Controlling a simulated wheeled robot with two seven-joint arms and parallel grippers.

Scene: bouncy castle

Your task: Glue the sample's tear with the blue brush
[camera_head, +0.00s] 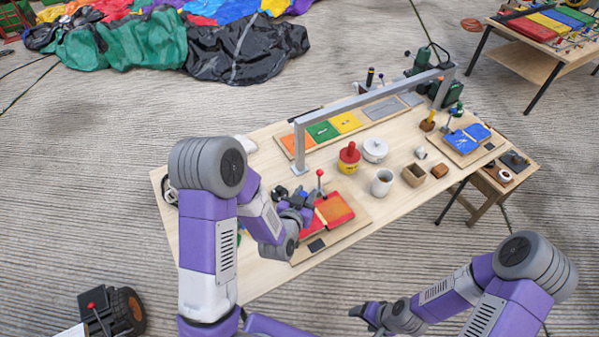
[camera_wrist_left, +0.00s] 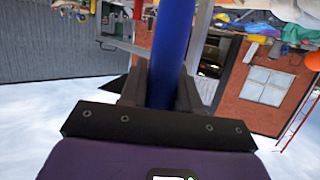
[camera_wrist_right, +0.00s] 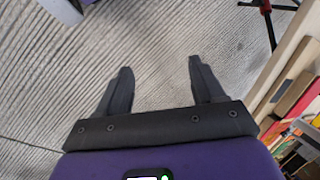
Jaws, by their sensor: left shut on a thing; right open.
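My left gripper (camera_head: 292,203) is shut on the blue brush; its blue handle (camera_wrist_left: 171,50) stands between the fingers in the left wrist view. The brush's bristles are not visible. In the head view this gripper hangs over the left side of a board (camera_head: 353,232) with a red-orange sample (camera_head: 336,210) on it. A red-knobbed clamp (camera_head: 320,176) stands at the sample's back edge. The tear cannot be made out; my gripper hides part of the sample. My right gripper (camera_head: 367,314) is open and empty off the table's front; its fingers (camera_wrist_right: 160,85) are apart over floor.
A yellow-red pot (camera_head: 348,160), a white lidded pot (camera_head: 375,151), a grey cup (camera_head: 382,184) and a wooden box (camera_head: 414,176) stand behind the sample. A grey overhead bar (camera_head: 370,98) crosses the table. A board with blue pieces (camera_head: 464,140) lies at the right.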

